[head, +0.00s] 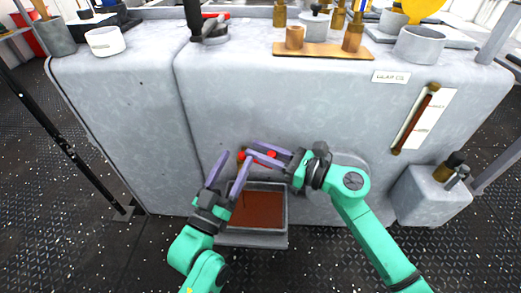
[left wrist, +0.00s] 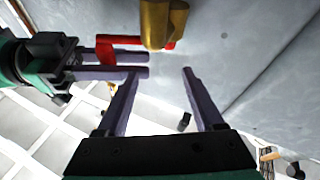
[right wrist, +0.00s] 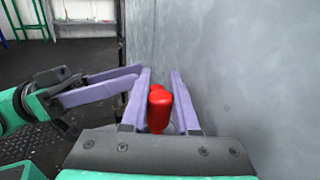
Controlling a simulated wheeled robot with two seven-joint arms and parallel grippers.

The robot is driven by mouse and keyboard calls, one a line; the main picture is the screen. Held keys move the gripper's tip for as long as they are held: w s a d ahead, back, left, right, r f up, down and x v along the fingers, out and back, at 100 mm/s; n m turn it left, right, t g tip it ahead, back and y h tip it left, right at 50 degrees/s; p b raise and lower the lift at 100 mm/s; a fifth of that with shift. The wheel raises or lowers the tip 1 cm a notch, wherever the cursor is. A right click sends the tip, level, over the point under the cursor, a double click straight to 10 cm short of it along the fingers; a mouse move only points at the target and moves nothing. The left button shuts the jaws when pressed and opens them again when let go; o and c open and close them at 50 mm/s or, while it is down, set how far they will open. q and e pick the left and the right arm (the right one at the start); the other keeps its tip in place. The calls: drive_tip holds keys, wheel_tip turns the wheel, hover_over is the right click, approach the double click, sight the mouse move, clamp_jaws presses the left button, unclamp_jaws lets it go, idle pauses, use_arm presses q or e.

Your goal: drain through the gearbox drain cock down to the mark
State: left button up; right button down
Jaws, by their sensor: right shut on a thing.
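The drain cock's red lever (head: 271,154) is low on the grey gearbox casing. Its brass body (left wrist: 163,22) shows in the left wrist view. My right gripper (head: 251,150) is shut on the red lever, which also shows between its fingers in the right wrist view (right wrist: 159,108). My left gripper (head: 236,157) is open and empty, just left of the cock; its parted fingers show in the left wrist view (left wrist: 158,73). The slanted sight glass (head: 414,120) holds dark red-brown fluid, beside a white card (head: 436,112); the mark is too small to read. No stream is visible.
A grey tray (head: 287,215) with red-brown fluid in it sits below the cock. Pots, brass fittings and a wooden board (head: 333,51) stand on top of the casing. A grey block (head: 428,197) juts out at the lower right.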

use_arm(q)
drive_tip(key=shift+a+r, duration=0.1)
drive_tip(key=shift+r, duration=0.15)
use_arm(e)
drive_tip(key=shift+s+a+f, duration=0.15)
drive_tip(key=shift+s+a, duration=0.05)
drive_tip(key=shift+s, duration=0.05)
drive_tip(key=c, duration=0.9)
unclamp_jaws()
drive_tip(key=shift+d, duration=0.15)
